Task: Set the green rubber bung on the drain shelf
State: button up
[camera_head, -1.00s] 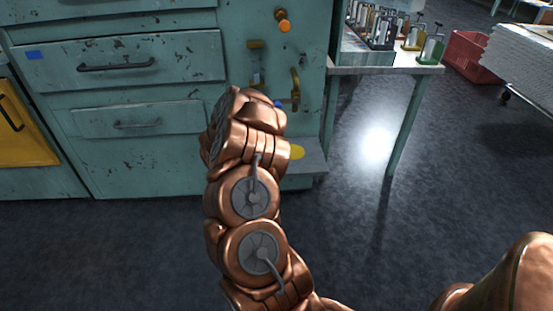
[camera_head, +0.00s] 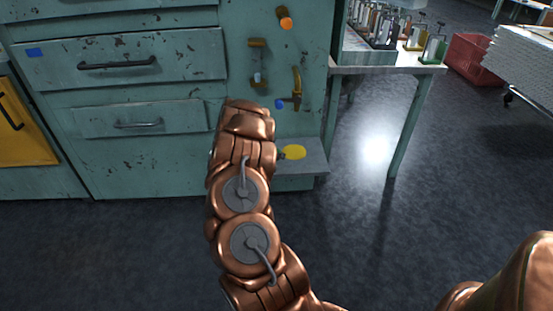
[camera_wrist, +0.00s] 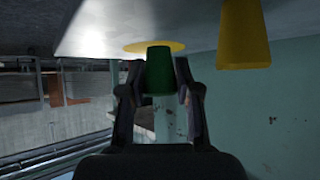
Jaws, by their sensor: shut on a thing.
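The green rubber bung (camera_wrist: 158,72) shows in the wrist view, gripped between the two dark fingers of my gripper (camera_wrist: 159,95). Its narrower end points to the top of the picture. It lies in line with a yellow round mark (camera_wrist: 135,46) on a pale grey surface that looks like the drain shelf (camera_wrist: 105,28); I cannot tell whether they touch. In the head view the shelf (camera_head: 312,166) juts from the cabinet's base, with the yellow mark (camera_head: 292,152) bare. My arm covers the shelf's left part and hides the gripper and bung there.
A yellow tapered piece (camera_wrist: 243,38) is close right of the bung in the wrist view. Brass taps (camera_head: 296,88) project from the teal cabinet (camera_head: 235,60) above the shelf. A side table (camera_head: 390,68) with several metal-topped containers stands right. A red crate (camera_head: 470,60) is beyond.

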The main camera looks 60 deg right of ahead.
jog(key=shift+f, duration=0.85)
jog(key=shift+f, duration=0.1)
jog(key=o, duration=0.8)
jog(key=shift+o, duration=0.2)
jog(key=p+v, duration=0.2)
jog(key=v, duration=1)
jog(key=shift+r, duration=0.2)
